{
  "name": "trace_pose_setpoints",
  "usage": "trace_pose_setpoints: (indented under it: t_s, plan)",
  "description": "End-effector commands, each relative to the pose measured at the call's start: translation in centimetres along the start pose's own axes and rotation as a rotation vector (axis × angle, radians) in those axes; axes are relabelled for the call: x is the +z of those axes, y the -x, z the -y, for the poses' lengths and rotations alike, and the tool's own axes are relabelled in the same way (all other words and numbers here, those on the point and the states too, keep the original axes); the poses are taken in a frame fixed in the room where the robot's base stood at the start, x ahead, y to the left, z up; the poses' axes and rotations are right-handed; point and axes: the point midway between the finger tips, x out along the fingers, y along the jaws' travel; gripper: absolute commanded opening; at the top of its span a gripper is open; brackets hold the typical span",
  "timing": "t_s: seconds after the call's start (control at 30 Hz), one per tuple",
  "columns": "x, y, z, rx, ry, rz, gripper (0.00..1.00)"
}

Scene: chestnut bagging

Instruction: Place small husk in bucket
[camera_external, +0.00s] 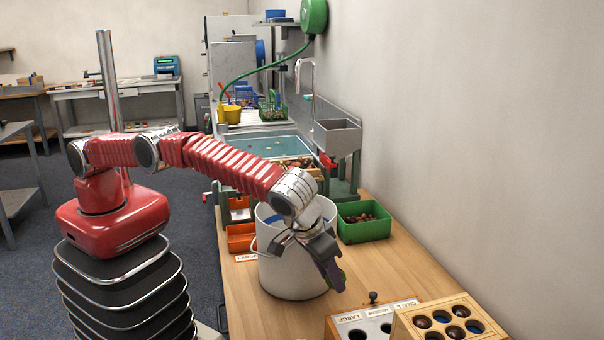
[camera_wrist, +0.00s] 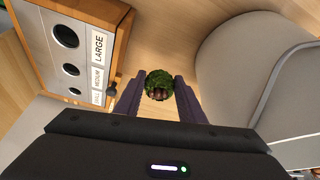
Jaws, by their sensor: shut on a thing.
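My gripper (camera_external: 333,278) is at the front right side of the white bucket (camera_external: 290,272), outside it and below its rim. In the wrist view, my gripper (camera_wrist: 158,90) is shut on a small green husk (camera_wrist: 158,84) with brown chestnut showing in it. The husk sits between the two purple fingertips. The bucket's inside is mostly hidden by my wrist.
A wooden sizing box (camera_wrist: 75,40) with labelled holes stands on the left in the wrist view. In the external view, a holed wooden tray (camera_external: 448,322) is at the front right. A green bin (camera_external: 364,229) of chestnuts and an orange bin (camera_external: 240,238) flank the bucket.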

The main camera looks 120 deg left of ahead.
Motion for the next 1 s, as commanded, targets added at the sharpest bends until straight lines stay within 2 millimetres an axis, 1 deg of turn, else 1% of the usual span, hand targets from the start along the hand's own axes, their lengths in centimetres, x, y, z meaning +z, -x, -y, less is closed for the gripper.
trace_pose_setpoints:
  t_s: [0.07,0.17,0.4,0.47,0.57,0.87,1.0]
  plan:
    - [0.1,-0.3,0.0,-0.001,-0.001,0.000,0.14]
    - [0.6,-1.3,0.1,-0.003,-0.002,0.002,0.14]
    - [2.1,-4.8,0.1,-0.002,-0.001,0.002,0.14]
    - [2.3,-5.4,0.1,-0.001,-0.001,0.001,0.14]
    - [2.4,-5.8,0.0,0.000,-0.001,0.000,0.14]
    - [2.5,-5.9,0.0,0.000,-0.001,0.000,0.14]
    - [3.0,-7.1,0.1,-0.002,-0.002,0.001,0.14]
